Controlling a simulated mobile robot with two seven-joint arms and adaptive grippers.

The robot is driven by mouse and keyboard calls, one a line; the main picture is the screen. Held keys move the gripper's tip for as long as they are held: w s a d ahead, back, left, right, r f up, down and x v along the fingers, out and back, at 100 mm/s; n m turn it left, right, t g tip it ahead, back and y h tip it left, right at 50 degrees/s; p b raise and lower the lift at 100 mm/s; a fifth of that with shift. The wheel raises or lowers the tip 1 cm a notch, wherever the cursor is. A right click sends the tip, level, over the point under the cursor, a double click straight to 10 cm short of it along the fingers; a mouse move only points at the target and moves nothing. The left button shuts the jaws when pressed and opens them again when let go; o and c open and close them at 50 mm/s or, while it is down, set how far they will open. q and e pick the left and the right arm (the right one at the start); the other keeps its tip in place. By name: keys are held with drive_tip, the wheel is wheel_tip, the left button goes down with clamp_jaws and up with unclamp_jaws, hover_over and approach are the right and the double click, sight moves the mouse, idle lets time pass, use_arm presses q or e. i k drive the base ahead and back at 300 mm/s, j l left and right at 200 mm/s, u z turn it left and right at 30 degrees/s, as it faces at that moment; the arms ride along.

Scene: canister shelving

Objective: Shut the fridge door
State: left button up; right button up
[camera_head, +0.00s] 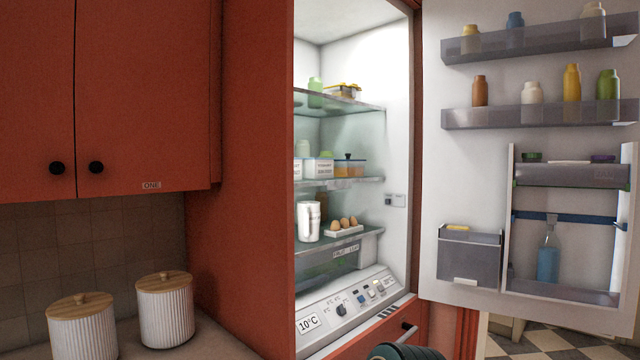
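The fridge (400,150) is tall with a red cabinet and a bright white interior. Its door (433,205) stands wide open to the right, with its white inner side facing me. The door's racks hold several bottles and jars, and a blue bottle (548,262) stands in the lower rack. Inside the fridge are glass shelves with food tubs, a white jug (308,221) and eggs (342,224). A dark rounded part shows at the bottom edge in front of the fridge; I cannot tell what it is. Neither gripper can be made out.
Two white ribbed canisters with wooden lids, one nearer (83,330) and one farther (165,312), stand on the counter (215,340) at the lower left. Red wall cupboards (145,90) hang above them. Checkered floor (545,343) shows below the open door.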

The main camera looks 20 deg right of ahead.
sight(504, 80)
drive_tip(key=l+z, duration=0.1)
drive_tip(key=l, duration=0.35)
drive_tip(key=i+l, duration=0.15)
drive_tip(key=l, duration=0.25)
drive_tip(key=i+l+z, duration=0.15)
drive_tip(key=l, duration=1.35)
drive_tip(key=k+l, duration=0.15)
drive_tip(key=l, duration=0.5)
drive_tip(key=l+u, duration=0.1)
drive_tip(key=l, duration=0.6)
drive_tip(key=i+l+z, duration=0.1)
drive_tip(key=l, duration=0.9)
drive_tip(key=i+l, duration=0.15)
drive_tip(key=l, duration=0.15)
drive_tip(key=i+l, duration=0.1)
drive_tip(key=l, duration=0.25)
drive_tip(key=u, duration=0.05)
